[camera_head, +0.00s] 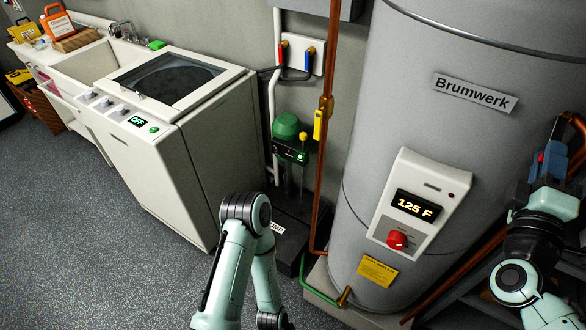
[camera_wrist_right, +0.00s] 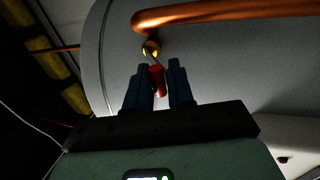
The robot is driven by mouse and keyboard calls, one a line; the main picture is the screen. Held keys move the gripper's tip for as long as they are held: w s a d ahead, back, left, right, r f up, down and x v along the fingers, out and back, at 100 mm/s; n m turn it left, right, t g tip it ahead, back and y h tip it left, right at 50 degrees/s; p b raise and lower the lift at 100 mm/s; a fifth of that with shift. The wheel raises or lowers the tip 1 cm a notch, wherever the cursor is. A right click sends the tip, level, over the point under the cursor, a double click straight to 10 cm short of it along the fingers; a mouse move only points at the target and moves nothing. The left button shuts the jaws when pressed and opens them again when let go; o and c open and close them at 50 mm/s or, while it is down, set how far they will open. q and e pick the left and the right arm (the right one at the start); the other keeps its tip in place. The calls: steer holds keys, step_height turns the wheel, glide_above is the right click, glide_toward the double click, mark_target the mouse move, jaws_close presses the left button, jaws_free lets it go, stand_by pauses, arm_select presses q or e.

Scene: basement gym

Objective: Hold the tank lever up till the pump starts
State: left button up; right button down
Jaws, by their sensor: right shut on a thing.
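The grey tank (camera_head: 390,110), labelled Brumwerk, fills the right of the head view. My right gripper (camera_head: 545,160) is at its right side, beside a copper pipe. In the right wrist view, the gripper (camera_wrist_right: 160,88) is shut on the red lever (camera_wrist_right: 157,79), which runs from a brass fitting (camera_wrist_right: 150,49) on the tank into the jaws. The lever's exact tilt is hard to tell. A bit of its red shows in the head view (camera_head: 541,157). The green-topped pump (camera_head: 287,127) stands left of the tank; its panel has small lights. My left gripper is out of view.
The tank's control panel (camera_head: 412,207) reads 125 F above a red knob. A white washer (camera_head: 200,130), its display reading OFF, stands left. Copper pipes (camera_head: 323,150) run along the tank's left side. The grey floor (camera_head: 80,220) at left is clear.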

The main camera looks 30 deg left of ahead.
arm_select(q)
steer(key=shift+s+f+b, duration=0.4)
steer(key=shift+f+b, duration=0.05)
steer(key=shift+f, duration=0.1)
arm_select(e)
steer(key=shift+w+d+f, duration=0.1)
steer(key=shift+w+f, duration=0.4)
steer(key=shift+w, duration=0.15)
steer(key=shift+f, duration=0.1)
steer(key=c, duration=1.8)
jaws_free()
steer(key=shift+w+f, duration=0.5)
steer(key=shift+w, duration=0.15)
steer(key=shift+c, duration=0.2)
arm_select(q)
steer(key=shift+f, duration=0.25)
arm_select(e)
steer(key=shift+o, duration=0.4)
steer(key=shift+w+f, duration=0.2)
steer(key=shift+w, duration=0.35)
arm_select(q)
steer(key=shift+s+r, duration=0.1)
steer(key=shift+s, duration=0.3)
arm_select(e)
steer(key=shift+w+f, duration=0.1)
steer(key=shift+w, duration=0.1)
steer(key=o, duration=1.1)
steer(key=shift+d, duration=0.1)
steer(key=shift+s+f, duration=0.1)
